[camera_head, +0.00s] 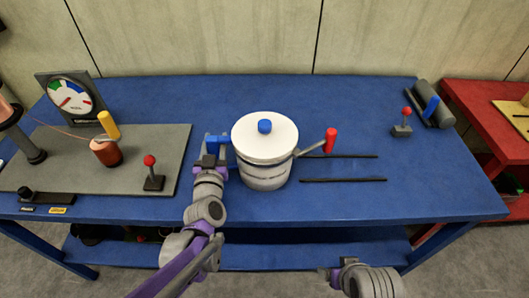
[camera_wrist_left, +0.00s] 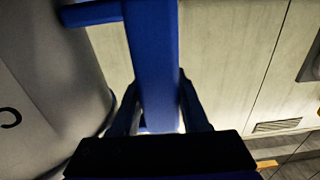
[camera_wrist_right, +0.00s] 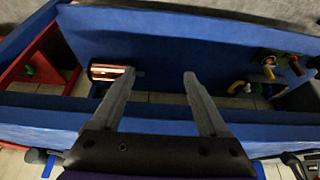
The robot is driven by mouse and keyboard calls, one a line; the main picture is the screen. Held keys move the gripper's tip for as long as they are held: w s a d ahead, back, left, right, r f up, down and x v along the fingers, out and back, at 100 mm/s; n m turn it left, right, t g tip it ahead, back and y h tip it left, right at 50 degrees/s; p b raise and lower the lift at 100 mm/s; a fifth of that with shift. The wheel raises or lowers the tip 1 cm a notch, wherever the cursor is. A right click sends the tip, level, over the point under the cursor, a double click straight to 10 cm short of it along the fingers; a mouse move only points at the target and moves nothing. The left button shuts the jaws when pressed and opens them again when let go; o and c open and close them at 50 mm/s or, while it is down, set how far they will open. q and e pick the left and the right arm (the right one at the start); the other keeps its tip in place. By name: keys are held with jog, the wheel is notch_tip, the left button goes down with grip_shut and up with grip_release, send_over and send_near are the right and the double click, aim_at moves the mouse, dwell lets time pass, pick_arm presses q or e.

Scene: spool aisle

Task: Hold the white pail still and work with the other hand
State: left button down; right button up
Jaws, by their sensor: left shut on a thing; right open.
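The white pail (camera_head: 264,174) stands upright on the blue table. It has a white lid (camera_head: 262,145) with a blue knob (camera_head: 264,126). A blue side handle (camera_head: 217,139) is on its left, and a crank with a red grip (camera_head: 330,141) sticks out on its right. My left gripper (camera_head: 213,155) is shut on the blue handle; the left wrist view shows the blue bar (camera_wrist_left: 152,70) between the fingers, with the pail wall (camera_wrist_left: 45,95) beside it. My right gripper (camera_wrist_right: 160,76) is open and empty, in front of the table's front edge, apart from the pail.
Two dark rods (camera_head: 343,180) lie right of the pail. A grey board (camera_head: 60,170) at left carries a gauge (camera_head: 70,98), a red-brown pot (camera_head: 106,152) and a red-knobbed lever (camera_head: 153,172). Another red-knobbed lever (camera_head: 402,126) and a grey roller (camera_head: 433,103) are at right. A red table (camera_head: 490,130) stands beyond.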

dwell(0.4)
jog(key=shift+c, duration=0.8)
jog(key=shift+w+r, duration=0.2)
jog(key=shift+r, duration=0.05)
jog(key=shift+c, duration=0.3)
jog(key=m+g+y, duration=0.4)
jog(key=m, duration=1.6)
send_near(326, 139)
jog(key=shift+y, duration=0.3)
jog(key=x, duration=0.7)
jog(key=d+x, duration=0.1)
jog(key=x, duration=0.3)
jog(key=shift+w+f, duration=0.35)
